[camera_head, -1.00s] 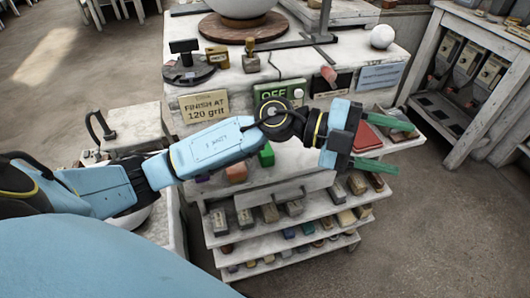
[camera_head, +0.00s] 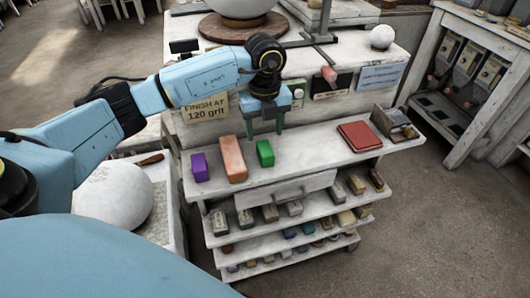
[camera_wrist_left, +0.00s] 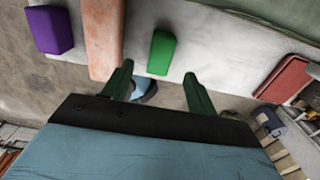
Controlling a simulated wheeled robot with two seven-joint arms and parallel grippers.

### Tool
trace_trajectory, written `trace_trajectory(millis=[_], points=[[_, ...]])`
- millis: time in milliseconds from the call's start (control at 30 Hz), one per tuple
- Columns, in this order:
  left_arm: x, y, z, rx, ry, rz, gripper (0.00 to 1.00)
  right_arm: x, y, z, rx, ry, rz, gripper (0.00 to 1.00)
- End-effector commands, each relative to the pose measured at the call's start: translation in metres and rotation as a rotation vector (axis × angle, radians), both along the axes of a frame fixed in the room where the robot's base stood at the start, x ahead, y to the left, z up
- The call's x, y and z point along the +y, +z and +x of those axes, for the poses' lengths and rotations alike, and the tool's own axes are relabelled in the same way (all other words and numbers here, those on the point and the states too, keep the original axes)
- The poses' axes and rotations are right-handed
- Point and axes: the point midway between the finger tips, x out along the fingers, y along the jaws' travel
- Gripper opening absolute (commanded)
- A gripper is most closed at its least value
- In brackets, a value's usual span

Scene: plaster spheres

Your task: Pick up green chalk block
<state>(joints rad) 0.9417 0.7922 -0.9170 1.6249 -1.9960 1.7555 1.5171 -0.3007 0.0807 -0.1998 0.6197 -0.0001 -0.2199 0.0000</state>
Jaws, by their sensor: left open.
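The green chalk block (camera_head: 265,153) stands on the white shelf top, just right of an orange block. It also shows in the left wrist view (camera_wrist_left: 161,52), beyond the fingertips and roughly between their lines. My left gripper (camera_head: 265,129) is open and empty, its two green fingers pointing down above and behind the block in the head view. In the left wrist view the fingers (camera_wrist_left: 160,78) are spread apart and do not touch the block. My right gripper is not in view.
The orange block (camera_head: 233,158) stands close left of the green one, with a purple block (camera_head: 200,167) further left. A red flat box (camera_head: 360,136) lies to the right. The shelf between green block and red box is clear. A white sphere (camera_head: 113,196) sits at left.

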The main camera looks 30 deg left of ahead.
Motion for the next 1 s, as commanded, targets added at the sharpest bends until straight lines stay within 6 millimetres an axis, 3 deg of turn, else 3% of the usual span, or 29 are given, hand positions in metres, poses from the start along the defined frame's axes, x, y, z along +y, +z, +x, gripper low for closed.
trace_trajectory(millis=[100,367,600,900,1000], points=[[0.000,-0.018,0.000,0.002,-0.001,-0.001,0.58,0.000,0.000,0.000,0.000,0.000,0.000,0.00],[-0.001,-0.040,0.000,0.003,-0.002,-0.002,0.58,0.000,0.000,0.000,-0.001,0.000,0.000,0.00],[-0.001,-0.075,-0.001,0.002,-0.003,-0.002,0.58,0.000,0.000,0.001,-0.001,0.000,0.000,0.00],[-0.001,-0.081,0.000,-0.001,-0.003,-0.002,0.58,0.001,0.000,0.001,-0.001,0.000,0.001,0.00],[-0.001,-0.081,0.000,0.000,-0.003,-0.003,0.48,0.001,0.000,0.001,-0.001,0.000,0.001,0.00]])
